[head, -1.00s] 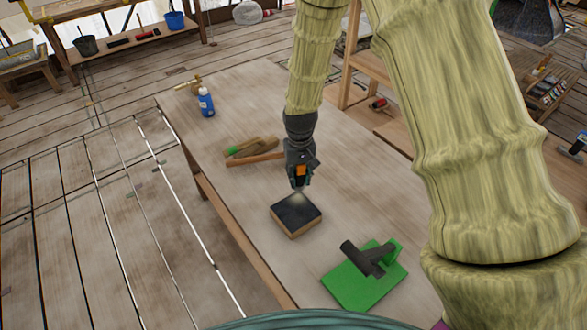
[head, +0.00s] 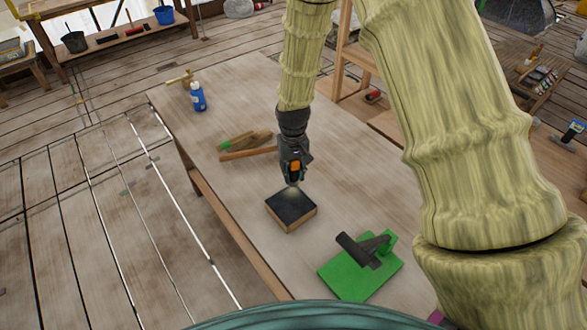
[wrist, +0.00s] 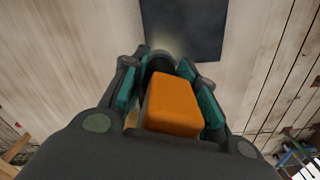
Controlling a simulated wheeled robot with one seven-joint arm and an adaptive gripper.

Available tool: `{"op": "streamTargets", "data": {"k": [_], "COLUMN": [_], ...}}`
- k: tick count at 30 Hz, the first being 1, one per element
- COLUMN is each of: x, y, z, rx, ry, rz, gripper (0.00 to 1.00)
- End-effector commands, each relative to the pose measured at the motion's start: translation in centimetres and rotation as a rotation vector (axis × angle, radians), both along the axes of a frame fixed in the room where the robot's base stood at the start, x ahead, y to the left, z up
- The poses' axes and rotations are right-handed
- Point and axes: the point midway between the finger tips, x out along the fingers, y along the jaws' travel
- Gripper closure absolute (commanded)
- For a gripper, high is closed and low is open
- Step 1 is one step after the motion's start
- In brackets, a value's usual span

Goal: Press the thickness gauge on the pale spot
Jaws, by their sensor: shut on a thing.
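My gripper (head: 292,178) is shut on the thickness gauge, which shows as an orange block (wrist: 173,103) between the teal-lined fingers in the wrist view. The gauge's orange side also shows in the head view (head: 294,166). A dark-topped square block (head: 291,211) with tan sides lies on the table. Its dark top also shows in the wrist view (wrist: 190,30). The pale spot (head: 291,192) is a soft light patch at the block's far edge, right under the gripper. It is partly hidden by the gripper. I cannot tell whether the gauge touches it.
On the wooden table (head: 215,120) lie a brush (head: 245,141), a wooden-handled tool (head: 248,154) and a blue bottle (head: 198,97). A green float (head: 360,270) with a black handle lies at the near right. The table is bare left of the block.

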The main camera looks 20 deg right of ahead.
Motion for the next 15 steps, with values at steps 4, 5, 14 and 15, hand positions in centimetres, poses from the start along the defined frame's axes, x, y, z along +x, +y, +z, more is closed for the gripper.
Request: {"op": "streamTargets", "data": {"k": [4,5,14,15], "x": [0.0,0.0,-0.1,-0.1], "y": [0.0,0.0,0.0,0.0], "z": [-1.1,-1.3,-2.9,-3.1], "rx": [0.0,0.0,0.0,0.0], "ry": [0.0,0.001,0.0,0.0], "rz": [0.0,0.0,0.0,0.0], "gripper": [0.99,0.99,0.99,0.99]}}
